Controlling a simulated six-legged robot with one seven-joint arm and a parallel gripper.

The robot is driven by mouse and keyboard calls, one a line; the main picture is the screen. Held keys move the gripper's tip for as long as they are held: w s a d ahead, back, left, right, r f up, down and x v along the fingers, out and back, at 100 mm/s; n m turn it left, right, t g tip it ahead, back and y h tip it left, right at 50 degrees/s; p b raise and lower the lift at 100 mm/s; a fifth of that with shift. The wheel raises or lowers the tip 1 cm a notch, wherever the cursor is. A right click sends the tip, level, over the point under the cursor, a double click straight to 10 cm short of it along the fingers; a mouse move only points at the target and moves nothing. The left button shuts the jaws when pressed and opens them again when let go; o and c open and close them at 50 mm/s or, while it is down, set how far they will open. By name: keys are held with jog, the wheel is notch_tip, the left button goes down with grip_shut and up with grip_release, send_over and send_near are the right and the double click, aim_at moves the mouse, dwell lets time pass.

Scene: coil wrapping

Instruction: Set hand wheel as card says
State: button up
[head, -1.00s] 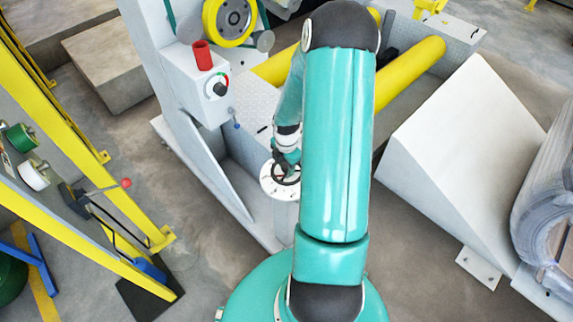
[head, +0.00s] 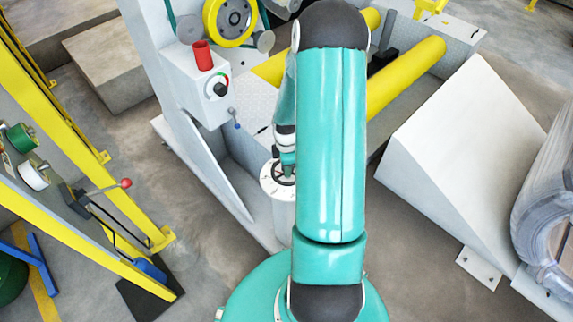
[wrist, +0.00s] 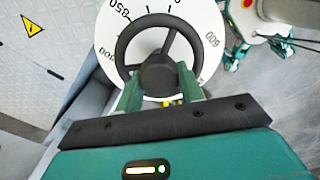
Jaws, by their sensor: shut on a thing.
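The hand wheel (wrist: 122,52) is a black ring with spokes and a dark hub, over a round white dial (wrist: 208,30) with black numbers. In the wrist view, 850 shows at upper left, 600 at right and part of another number at lower left. My gripper (wrist: 158,92) has its two green fingers shut on the near side of the wheel, by the hub. In the head view the dial (head: 268,186) tops a white post left of my arm, which hides part of the wheel. No card can be made out.
A white machine (head: 185,85) with a red cylinder (head: 203,55) and a small knob (head: 216,89) stands behind the post. Yellow rollers (head: 408,75) lie beyond my arm. A yellow frame (head: 75,225) with a red-knobbed lever (head: 125,183) is at left, and a white wedge (head: 465,140) at right.

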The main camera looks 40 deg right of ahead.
jog(key=m, duration=0.7)
jog(key=shift+d, duration=0.1)
jog(key=m, duration=0.7)
jog(key=shift+w+d, duration=0.1)
dwell(0.4)
jog(key=o, duration=1)
